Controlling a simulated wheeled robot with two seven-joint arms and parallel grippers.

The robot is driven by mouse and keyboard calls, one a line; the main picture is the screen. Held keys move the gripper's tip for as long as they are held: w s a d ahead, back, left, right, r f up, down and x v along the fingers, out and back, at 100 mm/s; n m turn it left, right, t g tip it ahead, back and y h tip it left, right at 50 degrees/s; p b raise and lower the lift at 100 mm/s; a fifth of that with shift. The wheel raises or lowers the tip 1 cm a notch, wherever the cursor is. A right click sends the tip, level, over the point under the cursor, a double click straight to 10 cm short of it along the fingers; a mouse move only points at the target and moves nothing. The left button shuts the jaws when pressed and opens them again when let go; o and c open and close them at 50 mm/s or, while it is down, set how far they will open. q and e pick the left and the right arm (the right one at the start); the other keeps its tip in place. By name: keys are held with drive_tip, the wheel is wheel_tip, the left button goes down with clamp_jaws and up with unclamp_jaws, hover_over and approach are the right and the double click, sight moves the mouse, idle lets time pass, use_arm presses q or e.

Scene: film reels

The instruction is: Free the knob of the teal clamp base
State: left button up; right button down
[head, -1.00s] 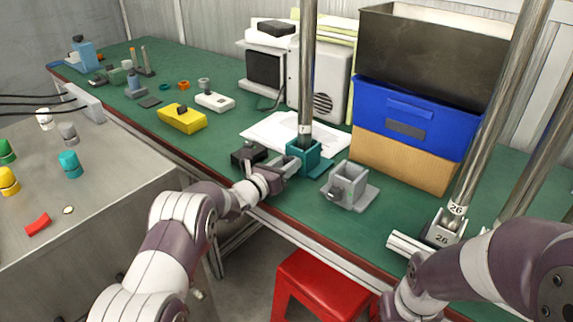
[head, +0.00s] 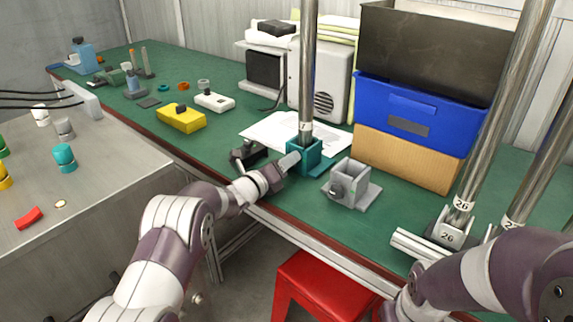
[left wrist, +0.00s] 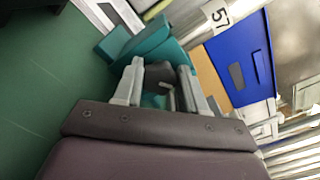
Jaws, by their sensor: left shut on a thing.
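The teal clamp base (head: 305,157) stands on the green bench with a steel pole (head: 307,75) upright in its socket. It shows partly in the left wrist view (left wrist: 165,52), behind the fingers. My left gripper (head: 289,162) is at the near left side of the base. In the left wrist view its two grey fingers (left wrist: 163,92) are closed on the dark knob (left wrist: 184,76), with a small metal pin beside it. The fingers hide much of the knob. My right arm shows at the lower right of the head view; I cannot make out its gripper.
A grey clamp base (head: 350,186) stands close to the right of the teal one. A blue bin (head: 408,115) stands back right. A red stool (head: 320,287) is below the bench edge.

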use_arm(q)
drive_tip(key=shift+n, duration=0.3)
drive_tip(key=o, duration=1.1)
drive_tip(key=shift+c, duration=0.2)
drive_tip(key=p+v, duration=0.1)
drive_tip(key=v, duration=1.1)
drive_tip(key=shift+s+a, duration=0.2)
drive_tip(key=shift+s, duration=0.1)
